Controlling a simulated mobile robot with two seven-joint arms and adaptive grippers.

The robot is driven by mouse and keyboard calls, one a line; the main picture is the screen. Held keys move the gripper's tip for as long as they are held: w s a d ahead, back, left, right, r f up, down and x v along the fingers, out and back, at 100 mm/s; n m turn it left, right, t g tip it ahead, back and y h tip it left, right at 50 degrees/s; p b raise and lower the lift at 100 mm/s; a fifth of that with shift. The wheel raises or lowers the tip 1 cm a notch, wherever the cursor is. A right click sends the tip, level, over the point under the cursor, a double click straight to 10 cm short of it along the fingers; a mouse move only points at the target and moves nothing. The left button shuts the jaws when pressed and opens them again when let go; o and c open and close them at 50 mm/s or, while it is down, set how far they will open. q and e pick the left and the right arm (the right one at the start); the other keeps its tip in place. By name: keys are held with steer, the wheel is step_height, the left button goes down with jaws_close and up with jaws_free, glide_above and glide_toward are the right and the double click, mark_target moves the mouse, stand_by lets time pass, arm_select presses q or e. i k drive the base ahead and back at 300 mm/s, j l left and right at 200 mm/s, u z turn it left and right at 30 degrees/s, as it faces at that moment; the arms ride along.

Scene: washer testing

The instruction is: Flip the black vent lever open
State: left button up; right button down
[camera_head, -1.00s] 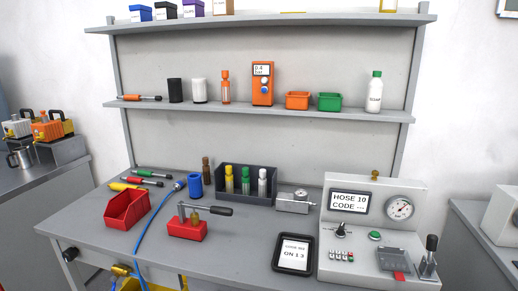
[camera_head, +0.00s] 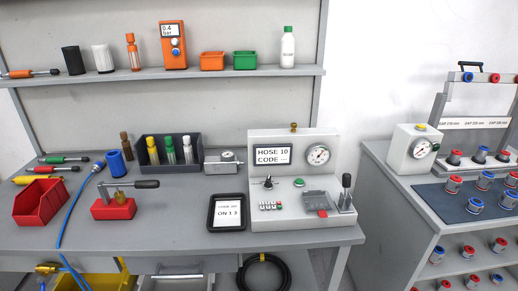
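The black vent lever (camera_head: 346,184) appears to be the black-knobbed lever at the right end of the grey test panel (camera_head: 265,217). It stands roughly upright on a small metal base. The panel sits on the right part of the workbench and has a screen reading "HOSE 10 CODE" (camera_head: 272,155), a round gauge (camera_head: 318,154), a green button (camera_head: 299,183) and a black selector knob (camera_head: 268,182). Neither of my grippers shows in the head view.
A black tablet (camera_head: 227,213) lies left of the panel. A red clamp block (camera_head: 113,209) with a black handle, a red bin (camera_head: 41,203) and a blue hose (camera_head: 69,214) are on the left. A second bench (camera_head: 377,151) with a gauge box (camera_head: 406,154) stands right, past a gap.

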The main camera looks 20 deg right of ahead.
mark_target(346, 177)
steer(key=z, duration=1.25)
